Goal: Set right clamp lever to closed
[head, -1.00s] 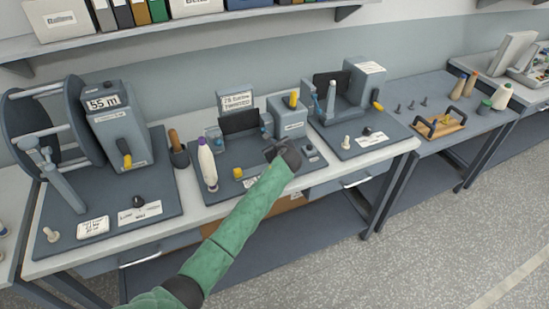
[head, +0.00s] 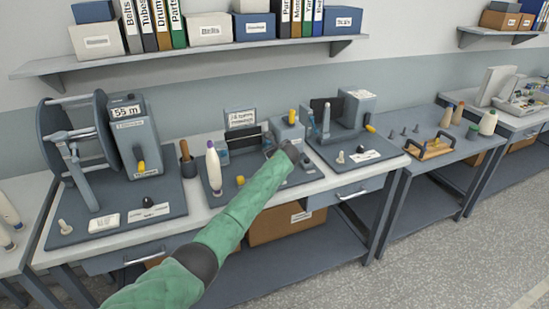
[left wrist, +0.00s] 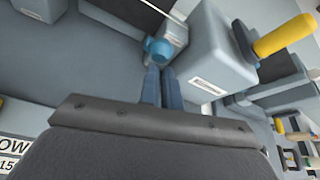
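The middle station (head: 215,196) carries a grey box (head: 283,133) with a yellow-handled lever (head: 292,117). Left of this box is a small blue clamp part (head: 267,139), which shows in the left wrist view as a blue rounded knob (left wrist: 158,50) on a light bracket. I cannot tell its lever setting. My left gripper (head: 272,152) is in front of the box; in the left wrist view its two fingers (left wrist: 161,88) are together and empty, just short of the blue knob. I cannot tell whether they touch it. My right gripper is not in view.
A white bobbin with a purple tip (head: 214,168) and a yellow knob (head: 240,181) stand left of my gripper. A reel machine (head: 130,140) is further left; another station (head: 345,120) is close on the right. A shelf (head: 200,60) runs above.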

